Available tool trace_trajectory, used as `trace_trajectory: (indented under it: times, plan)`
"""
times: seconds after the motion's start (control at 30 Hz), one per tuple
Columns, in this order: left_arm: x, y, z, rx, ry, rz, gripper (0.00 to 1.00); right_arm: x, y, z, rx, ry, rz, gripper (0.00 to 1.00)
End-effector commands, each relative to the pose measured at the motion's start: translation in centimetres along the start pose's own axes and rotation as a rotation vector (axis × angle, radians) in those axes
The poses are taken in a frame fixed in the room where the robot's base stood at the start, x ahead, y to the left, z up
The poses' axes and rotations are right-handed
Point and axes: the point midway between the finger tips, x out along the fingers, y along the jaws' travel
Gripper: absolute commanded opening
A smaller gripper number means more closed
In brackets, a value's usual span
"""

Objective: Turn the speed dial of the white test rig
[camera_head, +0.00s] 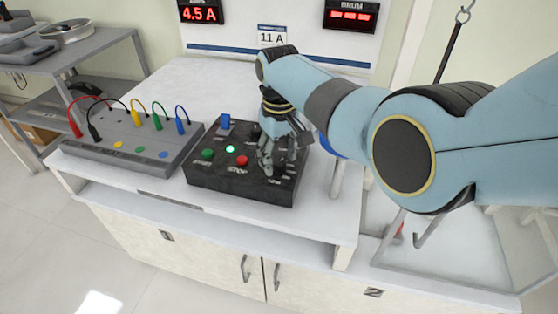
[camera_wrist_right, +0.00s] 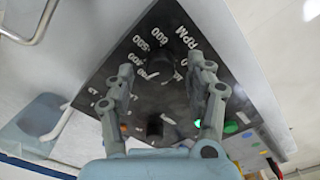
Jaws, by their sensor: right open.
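A black control box (camera_head: 225,182) stands on the white bench, with a blue switch (camera_head: 225,122) and green and red buttons (camera_head: 241,160) on top. My right gripper (camera_head: 279,166) points down over the box's right part and hides the dial area in the head view. In the right wrist view the panel (camera_wrist_right: 180,18) carries "RPM" and a scale with 500 and 600. My open right gripper (camera_wrist_right: 163,74) has a finger on each side of the dark dial area. I cannot tell whether they touch the dial. A black knob (camera_wrist_right: 155,128) shows nearer the palm. My left gripper is not in view.
A grey panel (camera_head: 125,135) with coloured plugs and looped cables stands left of the box. Red displays (camera_head: 200,12) on the back wall read 4.5 A at left and dashes at right. An "11 A" label (camera_head: 272,37) is between them. The bench behind the grey panel is clear.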

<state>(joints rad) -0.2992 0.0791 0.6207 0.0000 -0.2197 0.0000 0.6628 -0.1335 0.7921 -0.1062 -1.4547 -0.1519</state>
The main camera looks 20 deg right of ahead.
Motion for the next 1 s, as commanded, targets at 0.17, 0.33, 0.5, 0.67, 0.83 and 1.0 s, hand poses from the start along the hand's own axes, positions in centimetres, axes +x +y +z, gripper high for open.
trace_trajectory:
  times: [0.17, 0.33, 0.5, 0.67, 0.83, 1.0]
  plan:
    - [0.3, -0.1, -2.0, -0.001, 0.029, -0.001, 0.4, 0.9, 0.0, 0.0, 0.0, 0.0, 0.0, 0.55]
    - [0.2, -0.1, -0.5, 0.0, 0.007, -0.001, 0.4, 0.9, 0.0, 0.0, 0.0, 0.0, 0.0, 0.55]
    - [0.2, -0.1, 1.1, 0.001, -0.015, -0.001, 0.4, 0.9, 0.0, 0.0, 0.0, 0.0, 0.0, 0.39]
    - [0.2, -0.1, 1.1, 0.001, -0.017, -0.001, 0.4, 0.9, 0.0, 0.0, 0.0, 0.0, 0.0, 0.18]
    - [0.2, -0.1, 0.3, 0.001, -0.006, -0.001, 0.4, 0.9, 0.0, 0.0, 0.0, 0.0, 0.0, 0.0]
    - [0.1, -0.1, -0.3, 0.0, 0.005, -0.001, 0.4, 0.9, 0.0, 0.0, -0.012, 0.0, -0.001, 0.0]
